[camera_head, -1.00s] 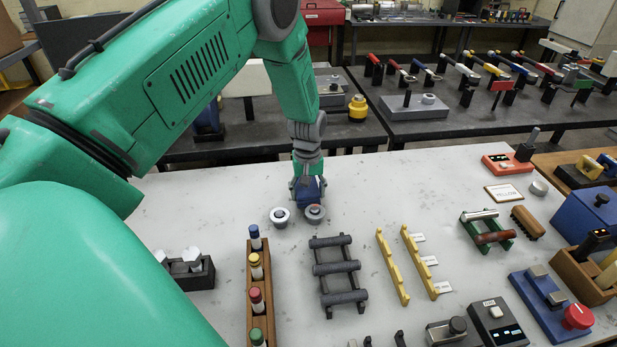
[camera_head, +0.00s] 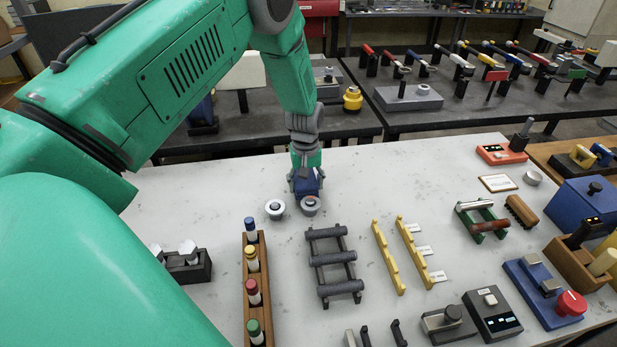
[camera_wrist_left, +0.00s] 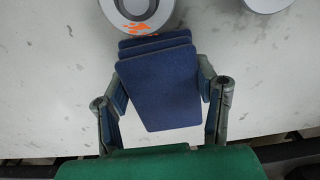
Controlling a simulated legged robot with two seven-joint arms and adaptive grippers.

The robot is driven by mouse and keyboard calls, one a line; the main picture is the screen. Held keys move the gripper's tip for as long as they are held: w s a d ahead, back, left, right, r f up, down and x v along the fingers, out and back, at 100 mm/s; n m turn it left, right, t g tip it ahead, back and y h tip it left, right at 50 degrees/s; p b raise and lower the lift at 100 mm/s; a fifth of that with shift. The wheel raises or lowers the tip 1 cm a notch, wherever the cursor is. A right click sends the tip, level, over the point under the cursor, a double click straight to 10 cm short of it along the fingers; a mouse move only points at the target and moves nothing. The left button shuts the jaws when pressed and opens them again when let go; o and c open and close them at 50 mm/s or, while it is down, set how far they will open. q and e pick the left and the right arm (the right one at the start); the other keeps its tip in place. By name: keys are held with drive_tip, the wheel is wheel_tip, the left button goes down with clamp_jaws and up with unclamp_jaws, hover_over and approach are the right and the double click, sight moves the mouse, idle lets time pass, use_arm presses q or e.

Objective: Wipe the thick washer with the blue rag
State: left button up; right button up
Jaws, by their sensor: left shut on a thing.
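Two round grey washers lie side by side on the pale bench. The right washer (camera_head: 310,207) bears an orange mark, clear in the wrist view (camera_wrist_left: 138,9). The left washer (camera_head: 275,208) shows a light centre and is cut off at the top edge of the wrist view (camera_wrist_left: 266,3). I cannot tell surely which is thicker. My left gripper (camera_head: 306,184) is shut on the folded blue rag (camera_wrist_left: 160,88), just behind the right washer. The rag's edge reaches the marked washer's rim in the wrist view; contact is unclear. My right gripper is not in view.
A dark rack (camera_head: 333,264) and a wooden marker holder (camera_head: 257,290) stand in front of the washers. Yellow notched rails (camera_head: 388,257) lie to the right. The bench around the gripper's left and right is clear.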

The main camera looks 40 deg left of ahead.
use_arm(q)
drive_tip(key=shift+s+a+p, duration=0.4)
drive_tip(key=shift+s+a, duration=0.3)
drive_tip(key=shift+s, duration=0.2)
drive_tip(key=shift+w+d+f+b, duration=0.1)
drive_tip(key=shift+w+d+b, duration=0.35)
drive_tip(key=shift+w+d, duration=0.65)
drive_tip(key=shift+a, duration=0.2)
drive_tip(key=shift+s+a+p, duration=0.6)
drive_tip(key=shift+s+a, duration=0.3)
drive_tip(key=shift+s, duration=0.2)
drive_tip(key=shift+w+d, duration=0.1)
drive_tip(key=shift+w, duration=0.05)
drive_tip(key=shift+w+d+f+b, duration=0.1)
drive_tip(key=shift+w+d+b, duration=0.4)
drive_tip(key=shift+w+d, duration=0.45)
drive_tip(key=shift+a, duration=0.2)
